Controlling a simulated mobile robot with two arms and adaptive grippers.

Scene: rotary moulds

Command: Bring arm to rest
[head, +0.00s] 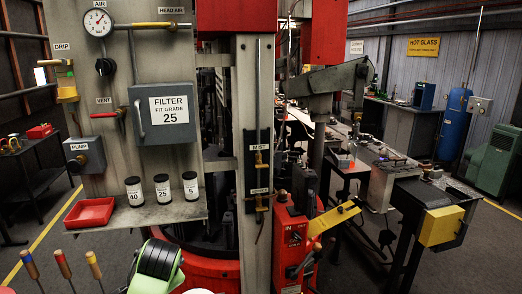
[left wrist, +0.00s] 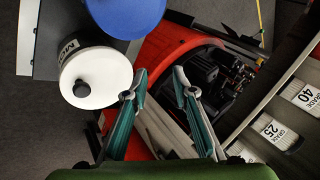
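In the left wrist view my left gripper (left wrist: 159,72) is open, its two teal-sided fingers apart with nothing between them. Below the fingers are red and grey machine parts, and the fingers' distance from them cannot be told. In the head view a black ribbed and green part, probably of my left arm (head: 156,264), shows at the bottom, in front of the panel's shelf. Its fingers cannot be made out there. My right gripper is in neither view.
Filter jars labelled 40 (head: 134,191), 25 (head: 162,188) and 5 (head: 190,185) stand on the shelf beside a red tray (head: 90,212). A red control box (head: 292,250) stands right of the post. In the wrist view a white round thing (left wrist: 95,78) is close left of the fingers.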

